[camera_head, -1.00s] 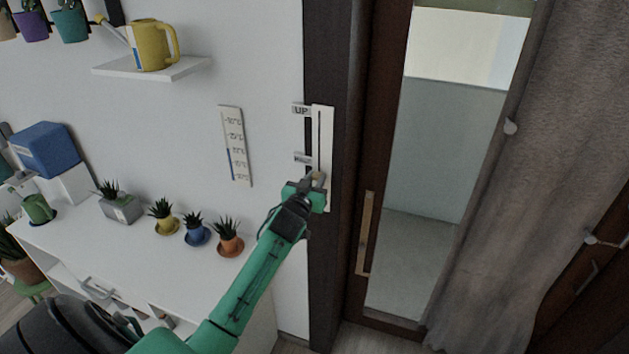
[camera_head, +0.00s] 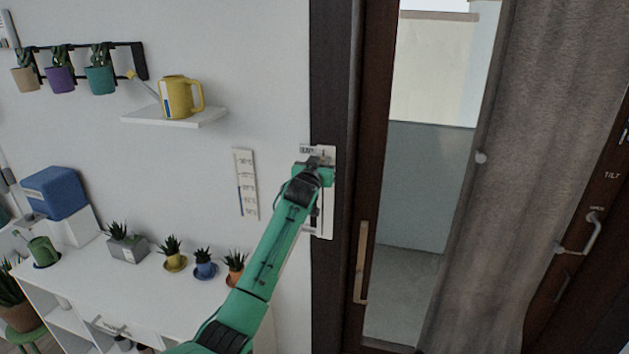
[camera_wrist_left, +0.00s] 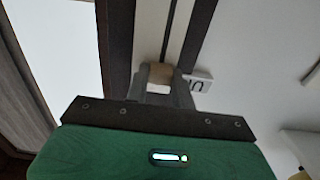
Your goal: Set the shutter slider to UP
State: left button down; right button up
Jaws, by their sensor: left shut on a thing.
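The shutter slider panel (camera_head: 327,222) is a tall white plate with a dark vertical slot, on the wall beside the dark door frame. My left gripper (camera_head: 316,163) is at the upper part of the panel and covers much of it. In the left wrist view the gripper (camera_wrist_left: 160,82) is shut on a tan slider knob (camera_wrist_left: 159,74) that sits in the dark slot. A small label (camera_wrist_left: 198,84), partly hidden and seen upside down, is right beside the knob; in the head view the UP label (camera_head: 308,149) is just above the gripper. My right gripper is not in view.
A glass door with a wooden handle (camera_head: 361,262) and a grey curtain (camera_head: 505,180) are on the right. A thermometer strip (camera_head: 246,184), a shelf with a yellow watering can (camera_head: 177,97), and a white desk (camera_head: 85,282) with several potted plants are on the left.

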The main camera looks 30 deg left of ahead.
pick_arm(q)
notch_tip(320, 180, up, 2)
jog(key=shift+r, duration=0.2)
jog(key=shift+a+r, duration=0.1)
jog(key=shift+r, duration=0.05)
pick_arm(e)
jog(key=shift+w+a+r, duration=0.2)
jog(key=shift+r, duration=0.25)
pick_arm(q)
jog(key=c, duration=1.2)
grip_release()
jog(key=shift+o, duration=0.2)
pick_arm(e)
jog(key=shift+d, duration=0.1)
pick_arm(q)
jog(key=shift+s+f, duration=0.1)
jog(key=shift+f, duration=0.1)
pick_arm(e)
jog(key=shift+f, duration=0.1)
